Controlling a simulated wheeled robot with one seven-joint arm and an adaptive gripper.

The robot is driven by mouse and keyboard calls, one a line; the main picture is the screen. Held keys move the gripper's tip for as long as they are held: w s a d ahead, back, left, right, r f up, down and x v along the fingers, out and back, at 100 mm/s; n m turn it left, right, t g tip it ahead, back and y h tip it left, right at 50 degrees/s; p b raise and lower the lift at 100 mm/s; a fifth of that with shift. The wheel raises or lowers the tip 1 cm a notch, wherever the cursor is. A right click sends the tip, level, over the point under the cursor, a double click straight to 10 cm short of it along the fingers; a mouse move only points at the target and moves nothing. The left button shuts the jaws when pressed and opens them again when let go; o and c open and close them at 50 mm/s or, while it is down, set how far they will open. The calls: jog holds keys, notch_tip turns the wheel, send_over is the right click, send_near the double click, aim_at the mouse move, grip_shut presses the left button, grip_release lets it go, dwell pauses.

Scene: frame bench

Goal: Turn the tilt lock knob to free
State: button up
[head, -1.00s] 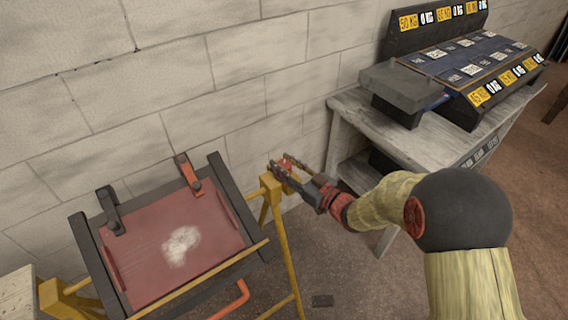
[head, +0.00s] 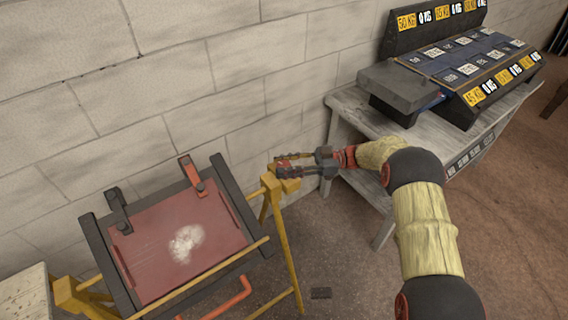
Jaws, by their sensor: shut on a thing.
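My gripper (head: 280,167) is at the top right corner of the yellow stand, to the right of the tilted frame. Its two dark jaws are shut on a small red knob (head: 284,167), mostly hidden between them. The knob sits at the top of the yellow post (head: 272,187). The frame has dark side rails (head: 237,196) and a red panel (head: 160,226) with a pale worn patch. The panel leans back and faces up. I cannot read the knob's lock position from this view.
A block wall (head: 180,90) runs close behind. A red-orange handle (head: 232,300) hangs below the frame. The floor right of the stand is mostly clear.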

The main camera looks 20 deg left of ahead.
aim_at(283, 165)
jog(key=shift+n+g+h, duration=1.2)
jog(key=shift+n+g, duration=0.4)
jog(key=shift+g, duration=0.4)
jog(key=shift+r, duration=0.15)
jog(key=o, duration=1.1)
jog(key=shift+a, duration=0.1)
jog(key=shift+o, duration=0.3)
notch_tip(283, 165, up, 10)
jog(key=shift+f, duration=0.1)
